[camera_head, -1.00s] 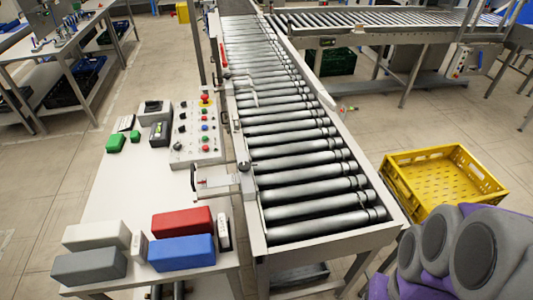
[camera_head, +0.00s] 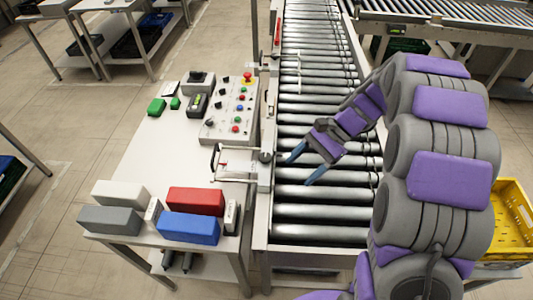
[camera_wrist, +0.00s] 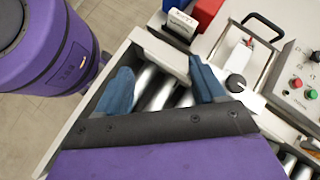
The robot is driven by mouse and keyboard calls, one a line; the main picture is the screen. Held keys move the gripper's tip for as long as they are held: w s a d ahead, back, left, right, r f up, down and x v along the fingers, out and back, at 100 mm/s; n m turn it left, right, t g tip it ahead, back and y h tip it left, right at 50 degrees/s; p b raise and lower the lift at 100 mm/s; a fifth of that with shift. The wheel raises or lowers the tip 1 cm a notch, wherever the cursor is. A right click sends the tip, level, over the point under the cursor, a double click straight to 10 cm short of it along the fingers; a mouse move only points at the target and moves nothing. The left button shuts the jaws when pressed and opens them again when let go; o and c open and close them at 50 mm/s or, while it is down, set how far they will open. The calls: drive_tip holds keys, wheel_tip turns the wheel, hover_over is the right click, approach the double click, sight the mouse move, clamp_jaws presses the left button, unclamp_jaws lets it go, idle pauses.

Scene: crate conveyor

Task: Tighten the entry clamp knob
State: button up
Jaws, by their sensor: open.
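The entry clamp knob (camera_head: 264,156) is a small black round knob on the left rail of the roller conveyor (camera_head: 258,225), beside the clamp bracket (camera_head: 236,176) with its black handle. In the wrist view the knob (camera_wrist: 236,83) sits to the right of my right finger, with a white pointer plate beside it. My gripper (camera_head: 303,165) has two blue fingers spread apart with nothing between them. It hovers over the rollers, to the right of the knob and not touching it. The gripper also shows in the wrist view (camera_wrist: 160,75).
A control panel (camera_head: 231,112) with coloured buttons stands on the side table beside the rail. Red (camera_head: 196,201), blue (camera_head: 188,228), white and grey blocks lie at the table's near end. A yellow crate (camera_head: 512,225) stands to the right. The rollers near my gripper are empty.

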drive_tip(key=w+d+f+m+y+p, duration=0.1)
drive_tip(key=w+d+f+m+y, duration=0.1)
drive_tip(key=w+f+y, duration=0.3)
drive_tip(key=w+d+f+m+y+p, duration=0.1)
drive_tip(key=w+d+f+m+p, duration=0.15)
drive_tip(key=w, duration=0.45)
drive_tip(key=m+t+y, duration=0.2)
drive_tip(key=y, duration=0.2)
approach(266, 156)
drive_tip(key=a, duration=0.3)
drive_tip(key=s+a, duration=0.1)
drive_tip(key=a, duration=0.6)
drive_tip(key=shift+s, duration=0.25)
drive_tip(key=shift+r, duration=0.1)
